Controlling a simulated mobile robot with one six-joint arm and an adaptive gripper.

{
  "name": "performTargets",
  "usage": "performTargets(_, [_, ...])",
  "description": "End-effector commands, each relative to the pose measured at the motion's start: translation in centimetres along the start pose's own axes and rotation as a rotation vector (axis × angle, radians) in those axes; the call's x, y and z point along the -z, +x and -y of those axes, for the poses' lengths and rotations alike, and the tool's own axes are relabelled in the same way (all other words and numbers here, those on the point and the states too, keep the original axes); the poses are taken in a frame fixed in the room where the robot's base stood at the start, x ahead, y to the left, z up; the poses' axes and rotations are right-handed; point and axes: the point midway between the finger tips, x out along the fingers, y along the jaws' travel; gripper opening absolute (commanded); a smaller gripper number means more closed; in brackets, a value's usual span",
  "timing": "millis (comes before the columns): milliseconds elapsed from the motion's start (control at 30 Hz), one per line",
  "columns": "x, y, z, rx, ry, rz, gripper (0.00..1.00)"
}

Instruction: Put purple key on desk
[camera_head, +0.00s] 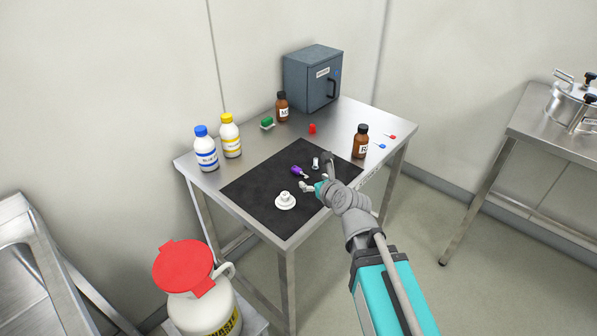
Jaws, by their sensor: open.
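The purple key (298,171) lies on the black mat (255,189) that covers the front part of the steel desk (345,119). Its purple head points to the upper left and its pale shaft to the lower right. My gripper (317,175) is open over the mat, just right of the key. It seems to hold nothing. A small pale piece (316,163) shows between its fingers or just behind them; I cannot tell which.
A white flanged part (285,200) sits on the mat. Blue-capped (206,150) and yellow-capped (230,137) bottles stand left. Brown bottles (282,107) (360,142) and a grey cabinet (312,78) stand behind and right. A red-lidded waste can (197,290) is in front.

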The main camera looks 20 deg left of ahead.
Motion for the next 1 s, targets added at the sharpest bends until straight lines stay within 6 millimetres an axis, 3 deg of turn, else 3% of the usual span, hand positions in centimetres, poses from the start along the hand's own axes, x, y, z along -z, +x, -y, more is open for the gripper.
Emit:
performTargets(600, [0.1,6.7,0.2,0.0,-0.001,0.0,0.86])
performTargets(1000, [0.0,7.8,0.2,0.002,0.0,0.0,0.86])
